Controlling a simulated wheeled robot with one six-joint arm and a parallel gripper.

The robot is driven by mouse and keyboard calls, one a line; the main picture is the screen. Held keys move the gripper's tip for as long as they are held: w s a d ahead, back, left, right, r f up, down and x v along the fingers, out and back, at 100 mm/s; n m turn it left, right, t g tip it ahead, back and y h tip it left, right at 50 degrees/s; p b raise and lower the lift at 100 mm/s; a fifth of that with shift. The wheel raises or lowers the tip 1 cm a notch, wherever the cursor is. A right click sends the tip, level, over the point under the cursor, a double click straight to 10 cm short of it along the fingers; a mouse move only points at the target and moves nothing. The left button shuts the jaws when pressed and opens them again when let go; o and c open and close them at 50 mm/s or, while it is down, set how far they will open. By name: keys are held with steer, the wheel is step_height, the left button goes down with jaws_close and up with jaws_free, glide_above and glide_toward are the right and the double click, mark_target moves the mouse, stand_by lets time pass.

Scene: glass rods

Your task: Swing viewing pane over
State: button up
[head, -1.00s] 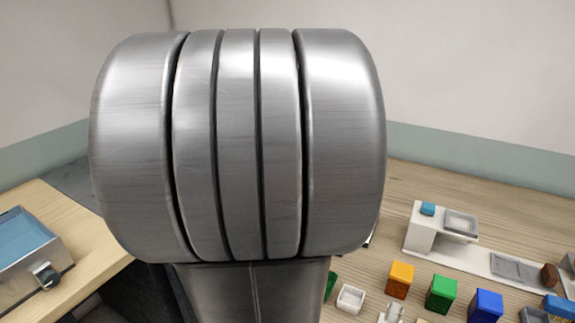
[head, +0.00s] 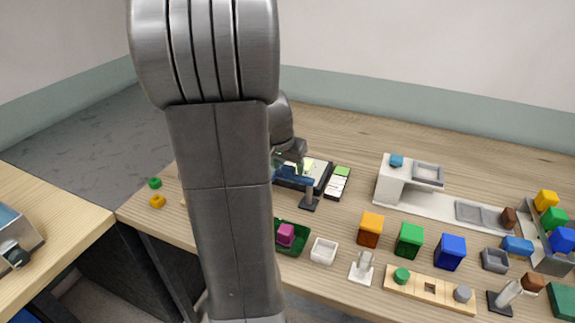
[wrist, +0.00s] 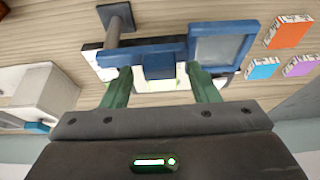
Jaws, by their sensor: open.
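The viewing pane (wrist: 222,48) is a pale square in a blue frame, on a blue bar that runs to a grey post (wrist: 114,30) with a dark base. In the head view the blue bar (head: 293,179) and post (head: 310,197) show right of my arm; the pane's far end is hidden there. My gripper (wrist: 158,72) is open, its green fingers on either side of a blue block (wrist: 158,66) on the bar. I cannot tell whether the fingers touch it. A white and black tray (head: 319,176) lies beneath the bar.
Orange (wrist: 288,32), blue (wrist: 262,68) and purple (wrist: 300,66) cards lie beside the pane. A white stand (head: 392,183) is to the right. Orange, green and blue blocks (head: 450,250) and a peg board (head: 430,290) fill the front. Bare wood lies behind the tray.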

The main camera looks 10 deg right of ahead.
steer(key=shift+f, duration=0.2)
jaws_close()
